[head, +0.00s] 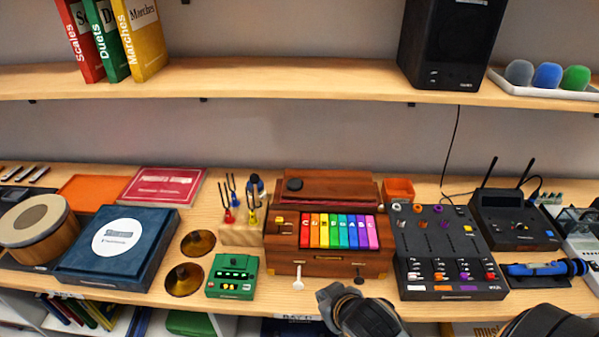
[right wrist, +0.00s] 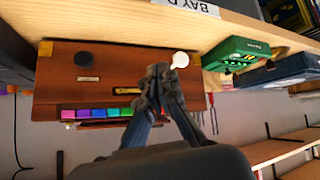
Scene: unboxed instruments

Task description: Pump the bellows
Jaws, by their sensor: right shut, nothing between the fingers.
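A brown wooden harmonium box (head: 285,258) with rainbow-coloured keys (head: 340,231) stands at the middle of the bench. Its brown bellows board (head: 335,188) lies along the back, with a dark round knob (head: 294,184) on top at the left. A white knob (head: 298,283) and a black knob (head: 358,278) stick out of the box's front. My right gripper (head: 328,297) is shut and empty in front of the box, between these knobs. In the right wrist view its fingertips (right wrist: 160,72) are close beside the white knob (right wrist: 180,59); I cannot tell whether they touch. My left gripper is out of view.
Left of the box are a green pedal (head: 232,286), tuning forks in a wooden block (head: 240,235) and brass cymbals (head: 184,279). A black mixer (head: 450,285) stands close on the right. A shelf (head: 300,80) runs above the bench.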

